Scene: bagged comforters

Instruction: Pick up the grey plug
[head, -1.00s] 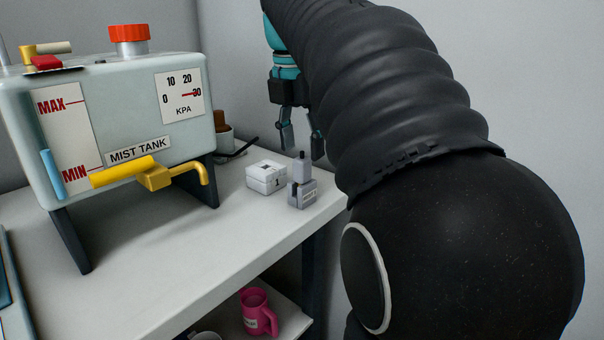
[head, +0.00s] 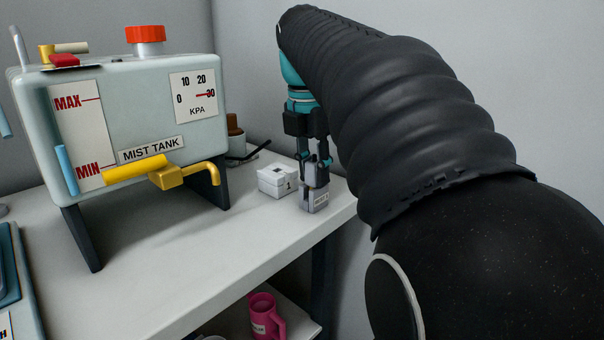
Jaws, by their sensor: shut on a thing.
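The grey plug (head: 315,200) stands upright on the white table top near its right edge, with a small label on its front. My gripper (head: 315,178) points down from above and is shut on the upper part of the plug. The fingers hide part of the plug's top. I cannot tell whether the plug's base still touches the table.
A small white box (head: 276,182) sits just left of the plug. The large mist tank (head: 130,120) with its yellow tap (head: 172,178) stands to the left on dark legs. A pink mug (head: 264,315) is on the lower shelf. The table (head: 200,245) is clear in front.

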